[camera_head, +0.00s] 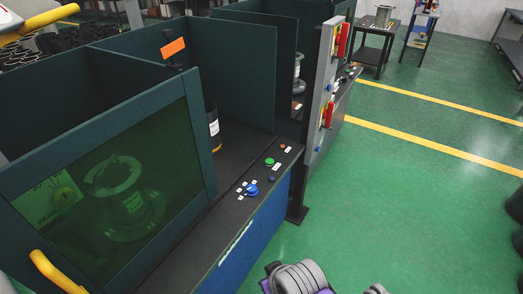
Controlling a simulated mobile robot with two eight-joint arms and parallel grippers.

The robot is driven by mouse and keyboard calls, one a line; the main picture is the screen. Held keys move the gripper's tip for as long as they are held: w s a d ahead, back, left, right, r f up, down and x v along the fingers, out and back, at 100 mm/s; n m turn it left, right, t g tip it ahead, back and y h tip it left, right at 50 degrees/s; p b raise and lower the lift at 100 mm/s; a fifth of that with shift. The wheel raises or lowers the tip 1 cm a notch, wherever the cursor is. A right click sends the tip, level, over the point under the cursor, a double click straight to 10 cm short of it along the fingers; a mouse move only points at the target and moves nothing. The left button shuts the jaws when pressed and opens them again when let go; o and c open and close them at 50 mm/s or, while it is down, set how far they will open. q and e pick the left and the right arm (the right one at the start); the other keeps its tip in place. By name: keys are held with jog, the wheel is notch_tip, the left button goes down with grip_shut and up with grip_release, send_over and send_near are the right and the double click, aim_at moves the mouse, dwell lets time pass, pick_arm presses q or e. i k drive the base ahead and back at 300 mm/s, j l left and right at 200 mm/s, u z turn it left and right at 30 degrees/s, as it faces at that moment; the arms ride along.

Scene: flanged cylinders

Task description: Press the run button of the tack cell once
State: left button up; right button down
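The cell nearest me has dark green walls and a tinted green window (110,190). On its dark front ledge are a blue knob (251,189) with small white labels around it, a green button (269,161) with a white label beside it, and a small orange-red button (282,146) with a label. The label text is too small to read, so I cannot tell from it which is the run button. Behind the window a flanged cylinder (133,203) stands beside a pale panel with a yellow dial (64,195). Neither gripper's fingers show.
A grey post panel (318,100) with red handles stands right of the buttons. A dark cylinder (212,127) with a white label stands inside the cell. Grey and purple parts, probably mine, show at the bottom edge. Green floor (410,220) lies free to the right.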

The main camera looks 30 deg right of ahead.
aim_at(269, 161)
jog(key=i+l+u, duration=0.2)
jog(key=i+l, duration=0.2)
jog(key=l, duration=0.25)
jog(key=i+l+u, duration=0.15)
jog(key=l, duration=0.2)
jog(key=i+l+u, duration=0.1)
jog(key=i+l, duration=0.15)
jog(key=l, duration=0.15)
